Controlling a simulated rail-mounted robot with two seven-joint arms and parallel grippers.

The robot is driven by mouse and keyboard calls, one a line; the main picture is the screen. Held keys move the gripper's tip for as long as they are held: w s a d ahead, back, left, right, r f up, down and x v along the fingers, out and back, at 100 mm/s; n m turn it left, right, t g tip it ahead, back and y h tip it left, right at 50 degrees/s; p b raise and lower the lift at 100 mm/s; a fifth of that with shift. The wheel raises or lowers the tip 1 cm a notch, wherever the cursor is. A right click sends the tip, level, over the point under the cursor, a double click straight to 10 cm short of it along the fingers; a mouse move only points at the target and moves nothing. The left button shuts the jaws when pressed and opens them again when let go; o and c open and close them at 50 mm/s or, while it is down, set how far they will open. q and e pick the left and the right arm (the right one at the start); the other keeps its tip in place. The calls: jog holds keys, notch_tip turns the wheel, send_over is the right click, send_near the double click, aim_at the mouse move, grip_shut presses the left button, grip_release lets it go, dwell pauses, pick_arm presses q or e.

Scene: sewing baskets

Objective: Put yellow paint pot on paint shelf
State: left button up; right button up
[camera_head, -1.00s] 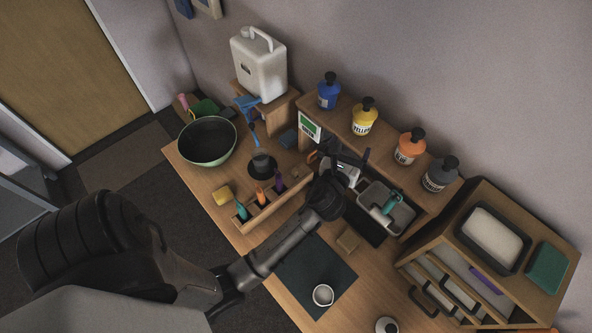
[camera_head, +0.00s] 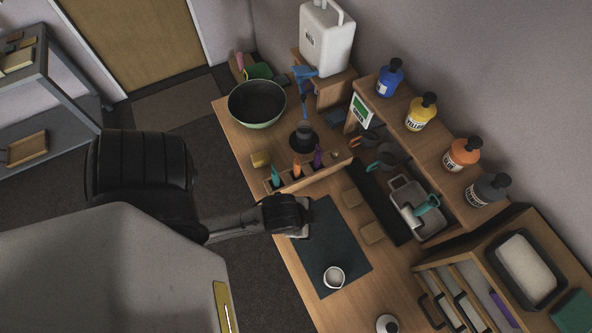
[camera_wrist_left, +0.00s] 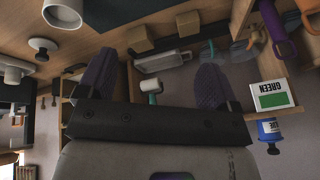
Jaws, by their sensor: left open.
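The yellow paint pot (camera_head: 421,112), with a black cap, stands upright on the raised wooden paint shelf (camera_head: 446,131). It is between the blue pot (camera_head: 390,79) and the orange pot (camera_head: 461,154). My left gripper (camera_head: 303,228) is over the near edge of the dark mat, well apart from the yellow pot. In the left wrist view its two fingers (camera_wrist_left: 155,72) are spread wide with nothing held between them. That view shows the blue pot and a green label card (camera_wrist_left: 272,97), but not the yellow pot. My right gripper is not in view.
A dark grey pot (camera_head: 487,190) stands at the shelf's near end. Below the shelf are a grey tray (camera_head: 440,227) and a tool caddy (camera_head: 325,168). A white cup (camera_head: 334,277) sits on the dark mat (camera_head: 312,258). A green bowl (camera_head: 257,122) stands at the back left.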

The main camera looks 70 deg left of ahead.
pick_arm(q)
jog(key=shift+s+d+n+g+h, duration=0.15)
jog(key=shift+s+d+n+g, duration=0.15)
jog(key=shift+s, duration=0.3)
jog(key=shift+s+d+n+g+h, duration=0.15)
jog(key=shift+s+d+n+h, duration=0.15)
jog(key=shift+s, duration=0.25)
jog(key=shift+s+d+n+g+h, duration=0.1)
jog(key=shift+s+d+n+g, duration=0.15)
jog(key=shift+s+n, duration=0.25)
jog(key=shift+s, duration=0.1)
notch_tip(320, 180, up, 3)
jog(key=p, duration=0.2)
jog(key=shift+f+p, duration=0.2)
jog(key=shift+p, duration=0.1)
